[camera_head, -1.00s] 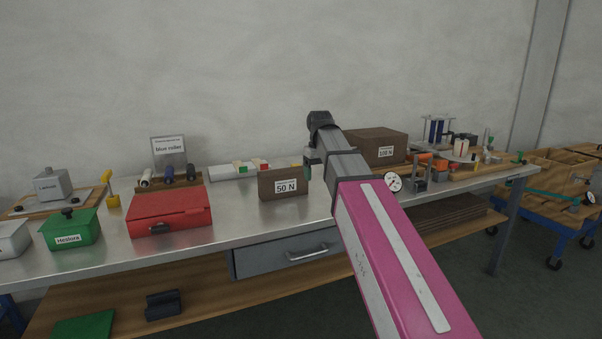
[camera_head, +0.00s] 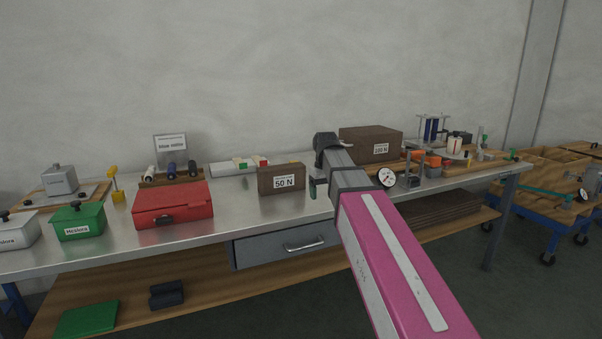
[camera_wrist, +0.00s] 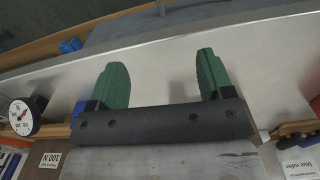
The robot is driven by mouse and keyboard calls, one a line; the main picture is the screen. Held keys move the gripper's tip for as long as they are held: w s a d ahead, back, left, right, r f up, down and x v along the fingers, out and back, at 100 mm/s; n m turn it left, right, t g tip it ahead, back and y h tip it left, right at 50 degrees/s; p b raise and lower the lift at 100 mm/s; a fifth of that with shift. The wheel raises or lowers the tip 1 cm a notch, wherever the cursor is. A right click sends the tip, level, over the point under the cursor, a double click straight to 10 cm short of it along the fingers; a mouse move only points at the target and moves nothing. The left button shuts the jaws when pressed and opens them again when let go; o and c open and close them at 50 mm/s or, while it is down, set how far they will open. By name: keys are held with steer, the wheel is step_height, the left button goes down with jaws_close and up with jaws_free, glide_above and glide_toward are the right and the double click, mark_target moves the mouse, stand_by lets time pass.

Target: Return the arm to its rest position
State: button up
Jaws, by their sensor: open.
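My gripper (camera_wrist: 158,88) shows in the wrist view with two green fingers spread apart and nothing between them. Bare metal bench top lies beyond the fingers. In the head view my pink and grey arm reaches over the front of the bench (camera_head: 225,205), and one green finger of my gripper (camera_head: 314,188) shows just right of the brown 50 N block (camera_head: 268,184). The rest of the gripper is hidden behind my wrist.
A red box (camera_head: 172,205), a green Heslora box (camera_head: 78,221) and a roller rack (camera_head: 171,179) stand left. A large brown 100 N block (camera_head: 368,139) and a dial gauge (camera_head: 386,177) are close to my arm. A drawer (camera_head: 290,248) sits below the bench top.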

steer(key=s+d+f+m, duration=0.1)
steer(key=s+d+f, duration=0.2)
steer(key=f, duration=0.7)
steer(key=s+d+f+m, duration=0.1)
steer(key=s+d+f, duration=0.3)
steer(key=s+f, duration=0.3)
steer(key=s+d+f+m, duration=0.1)
steer(key=s+d+f, duration=0.3)
steer(key=f, duration=1)
steer(key=shift+s+f+m, duration=0.3)
steer(key=shift+s+m, duration=0.1)
steer(key=shift+s, duration=0.5)
